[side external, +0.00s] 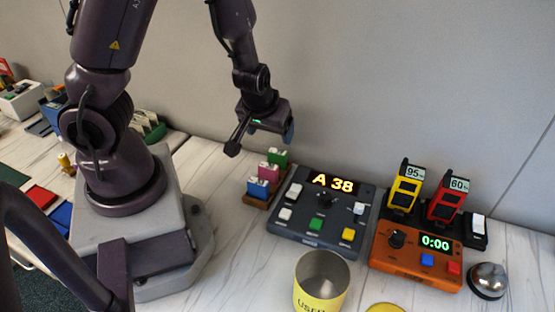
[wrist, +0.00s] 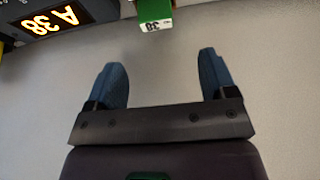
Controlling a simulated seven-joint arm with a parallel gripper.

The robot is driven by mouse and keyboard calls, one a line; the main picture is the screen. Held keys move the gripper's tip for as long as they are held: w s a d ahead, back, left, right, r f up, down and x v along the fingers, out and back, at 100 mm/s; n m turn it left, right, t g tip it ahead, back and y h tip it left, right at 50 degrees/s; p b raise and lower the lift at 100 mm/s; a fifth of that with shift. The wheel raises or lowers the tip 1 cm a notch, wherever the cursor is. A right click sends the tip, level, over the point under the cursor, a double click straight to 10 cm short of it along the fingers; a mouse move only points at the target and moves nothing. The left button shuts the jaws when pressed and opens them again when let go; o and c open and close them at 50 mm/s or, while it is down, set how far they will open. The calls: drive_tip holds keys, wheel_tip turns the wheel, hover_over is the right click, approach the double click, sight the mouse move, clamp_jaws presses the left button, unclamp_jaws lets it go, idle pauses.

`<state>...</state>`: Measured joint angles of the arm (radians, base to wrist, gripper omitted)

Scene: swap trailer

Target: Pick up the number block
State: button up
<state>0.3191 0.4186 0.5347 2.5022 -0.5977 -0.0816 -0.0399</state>
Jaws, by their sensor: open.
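Three small blocks with white tops stand in a row on a brown wooden rack (side external: 253,199) in the side external view: a green block (side external: 277,157), a pink block (side external: 268,173) and a blue block (side external: 257,188). In the wrist view a green block (wrist: 153,9) shows at the top edge, with a white label that appears to read 38 upside down. My gripper (side external: 262,142) is open and above the rack, near the green block and apart from it. In the wrist view the gap between its blue fingertips (wrist: 162,64) is empty.
A dark console (side external: 293,228) with an "A 38" display stands right of the rack. Further right are an orange timer box (side external: 414,264), yellow (side external: 404,188) and red (side external: 447,199) holders, and a bell (side external: 487,281). A cup (side external: 320,287) stands in front. The wall is close behind.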

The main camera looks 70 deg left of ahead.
sight(277, 152)
drive_tip(key=shift+d+x, duration=0.15)
drive_tip(key=shift+x, duration=2.15)
drive_tip(key=shift+d+x, duration=0.15)
drive_tip(key=shift+x, duration=2.15)
drive_tip(key=shift+s+f, duration=0.1)
drive_tip(key=shift+c, duration=0.3)
drive_tip(key=c, duration=0.9)
